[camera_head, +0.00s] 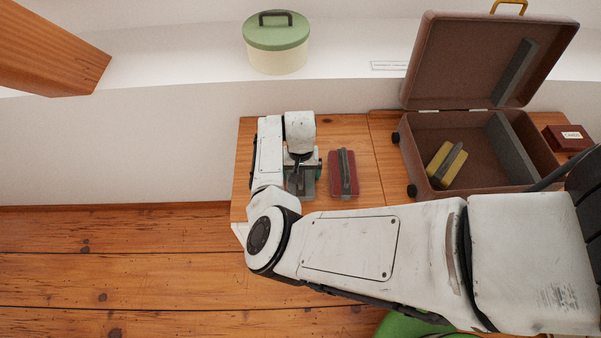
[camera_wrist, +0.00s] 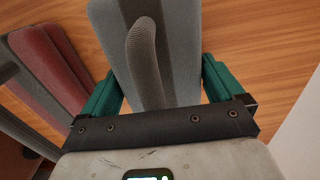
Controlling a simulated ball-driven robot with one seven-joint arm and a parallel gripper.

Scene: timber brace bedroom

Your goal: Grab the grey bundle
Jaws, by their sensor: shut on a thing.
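The grey bundle (camera_wrist: 180,40) has a raised darker grey strip along its top. In the wrist view it lies between the two green fingers of my gripper (camera_wrist: 162,88), which is shut on it, one finger at each side. In the head view my gripper (camera_head: 303,165) points down over the left part of the wooden surface, and the grey bundle (camera_head: 307,187) shows partly below it. My arm and gripper hide the rest of it. Whether it is clear of the surface I cannot tell.
A red bundle (camera_head: 336,180) with a grey strip lies just right of the grey one. An open brown suitcase (camera_head: 425,125) holds a yellow bundle (camera_head: 439,160). A dark red box (camera_head: 563,138) sits far right. A green-lidded tin (camera_head: 277,60) stands on the white ledge behind.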

